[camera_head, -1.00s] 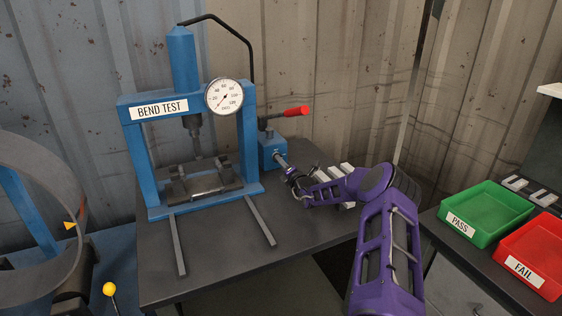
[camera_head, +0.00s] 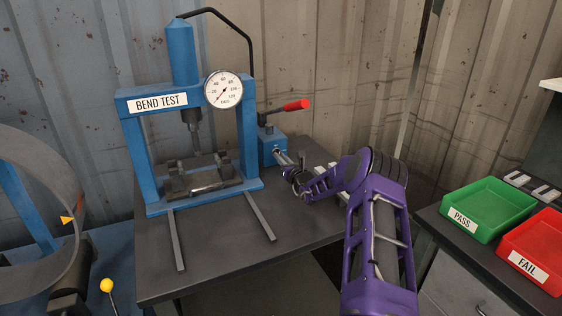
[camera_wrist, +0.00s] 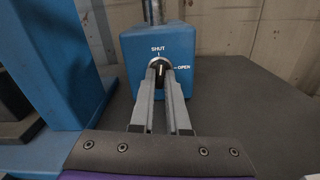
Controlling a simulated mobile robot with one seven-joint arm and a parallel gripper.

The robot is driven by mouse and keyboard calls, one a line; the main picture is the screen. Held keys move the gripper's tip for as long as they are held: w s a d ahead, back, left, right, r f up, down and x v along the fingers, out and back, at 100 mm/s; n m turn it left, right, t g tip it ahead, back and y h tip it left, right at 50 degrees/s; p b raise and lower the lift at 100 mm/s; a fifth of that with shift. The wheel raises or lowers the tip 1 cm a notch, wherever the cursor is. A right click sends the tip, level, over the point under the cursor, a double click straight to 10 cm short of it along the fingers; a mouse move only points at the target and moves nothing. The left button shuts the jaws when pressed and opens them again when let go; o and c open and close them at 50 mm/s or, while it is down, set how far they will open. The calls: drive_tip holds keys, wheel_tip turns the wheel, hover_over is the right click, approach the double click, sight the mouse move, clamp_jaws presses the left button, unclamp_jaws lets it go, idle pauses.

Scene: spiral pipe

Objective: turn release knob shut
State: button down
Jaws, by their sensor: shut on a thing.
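The release knob (camera_wrist: 159,68) is a dark round knob on the front of the blue pump block (camera_wrist: 185,50), which also shows in the head view (camera_head: 271,148). Labels read SHUT above the knob and OPEN to its right. A white mark on the knob points up towards SHUT. In the wrist view my gripper (camera_wrist: 160,76) has both fingers around the knob, shut on it. In the head view my gripper (camera_head: 284,158) reaches the block's front from the right; the knob is largely hidden there by the fingers.
The blue bend test press (camera_head: 190,120) with a round gauge (camera_head: 223,90) stands left of the block. A red-handled lever (camera_head: 295,105) rises from the block. Green PASS (camera_head: 488,208) and red FAIL (camera_head: 535,250) trays sit at right. The table front (camera_head: 225,260) is mostly clear.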

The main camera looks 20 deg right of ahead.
drive_tip(key=shift+n+b, duration=0.4)
drive_tip(key=shift+n, duration=0.5)
drive_tip(key=c, duration=0.9)
unclamp_jaws()
drive_tip(key=s, duration=1.1)
drive_tip(key=s+p, duration=0.1)
drive_tip(key=s, duration=0.5)
drive_tip(key=shift+s+d, duration=0.25)
drive_tip(key=shift+d, duration=0.05)
drive_tip(key=shift+w+a, duration=0.1)
